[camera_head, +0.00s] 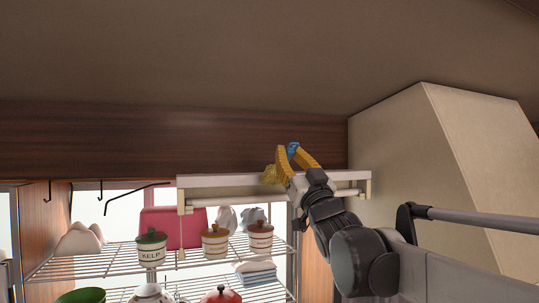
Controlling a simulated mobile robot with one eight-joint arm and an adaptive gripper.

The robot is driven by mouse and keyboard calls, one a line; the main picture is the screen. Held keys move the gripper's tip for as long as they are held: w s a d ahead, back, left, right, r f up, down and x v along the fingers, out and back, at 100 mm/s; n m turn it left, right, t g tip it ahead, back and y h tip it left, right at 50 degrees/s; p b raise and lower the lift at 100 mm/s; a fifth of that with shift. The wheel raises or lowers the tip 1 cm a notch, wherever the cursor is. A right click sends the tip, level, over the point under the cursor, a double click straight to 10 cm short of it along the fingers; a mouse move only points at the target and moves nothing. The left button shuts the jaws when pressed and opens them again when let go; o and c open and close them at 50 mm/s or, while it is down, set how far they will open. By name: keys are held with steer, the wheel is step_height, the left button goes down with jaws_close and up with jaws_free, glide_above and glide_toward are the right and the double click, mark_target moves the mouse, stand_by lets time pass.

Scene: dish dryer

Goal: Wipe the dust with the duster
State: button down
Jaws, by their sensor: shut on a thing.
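My gripper (294,153) is in the upper middle, in front of the dark wood beam and just above the white rail. Its orange fingers are shut on the duster, with a small blue part showing between the fingertips. The duster's shaggy yellow head (269,176) hangs at the lower left of the fingers, by the rail's top edge. I cannot tell whether the head touches the rail. Most of the duster's handle is hidden by the fingers. I cannot make out any dust in this view.
The white rail (228,182) spans the window below the wood beam (120,135). A wire rack (110,262) below holds lidded jars (215,242), a pink board (165,226) and folded cloths (256,272). A beige hood (400,150) stands close on the right. Black hooks (101,190) hang at left.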

steer(key=s+a, duration=0.3)
steer(key=a, duration=0.7)
steer(key=shift+a, duration=0.2)
stand_by(0.5)
steer(key=shift+s, duration=0.1)
steer(key=shift+s+d+p, duration=0.15)
steer(key=shift+s+d, duration=0.15)
steer(key=shift+s, duration=0.65)
steer(key=shift+s+d+p, duration=0.1)
steer(key=shift+s+d, duration=0.2)
steer(key=shift+s, duration=0.6)
steer(key=shift+s+d+p, duration=0.15)
steer(key=shift+s+d, duration=0.15)
steer(key=shift+s, duration=0.65)
steer(key=s, duration=0.3)
steer(key=shift+d+p, duration=0.35)
steer(key=shift+d, duration=0.05)
